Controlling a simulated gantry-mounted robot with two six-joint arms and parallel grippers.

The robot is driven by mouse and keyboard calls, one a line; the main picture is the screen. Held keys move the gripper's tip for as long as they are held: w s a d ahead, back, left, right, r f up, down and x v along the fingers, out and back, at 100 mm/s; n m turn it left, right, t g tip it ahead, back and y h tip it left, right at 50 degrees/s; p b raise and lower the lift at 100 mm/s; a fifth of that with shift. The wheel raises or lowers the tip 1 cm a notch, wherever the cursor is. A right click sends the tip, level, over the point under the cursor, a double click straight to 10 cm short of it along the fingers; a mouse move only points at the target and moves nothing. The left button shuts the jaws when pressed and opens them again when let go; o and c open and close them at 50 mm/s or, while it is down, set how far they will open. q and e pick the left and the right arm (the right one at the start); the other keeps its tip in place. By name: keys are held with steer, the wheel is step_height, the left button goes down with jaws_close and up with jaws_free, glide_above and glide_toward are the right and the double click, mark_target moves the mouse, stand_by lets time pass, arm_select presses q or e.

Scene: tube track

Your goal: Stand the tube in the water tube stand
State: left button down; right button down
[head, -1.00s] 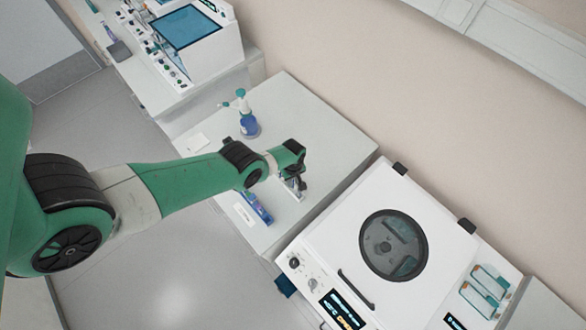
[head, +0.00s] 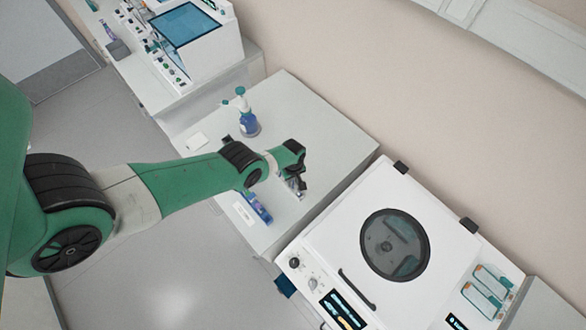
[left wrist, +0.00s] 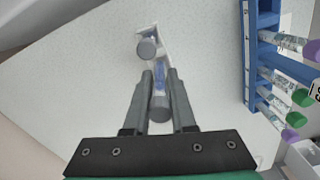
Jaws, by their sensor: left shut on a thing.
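My left gripper (left wrist: 160,92) is shut on a grey-capped tube (left wrist: 159,111) with a bluish body, seen end-on between the fingers in the left wrist view. Just beyond the fingertips, a small pale stand (left wrist: 153,31) sits on the white bench top. A second grey cap (left wrist: 147,48) shows at this stand. I cannot tell whether the held tube touches the stand or sits in it. In the head view my left gripper (head: 297,184) is low over the bench, and the wrist largely hides the tube and stand. My right gripper is not in view.
A blue rack (left wrist: 249,62) with several purple- and green-capped tubes stands to the right in the left wrist view. It also shows in the head view (head: 262,211). A blue bottle (head: 249,124) stands behind the arm. A white centrifuge-like machine (head: 345,218) stands at the right.

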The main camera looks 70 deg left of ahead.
arm_select(q)
steer(key=shift+f, duration=0.15)
steer(key=shift+f+b, duration=0.5)
steer(key=shift+b, duration=0.15)
steer(key=c, duration=0.7)
jaws_free()
steer(key=shift+o, duration=0.2)
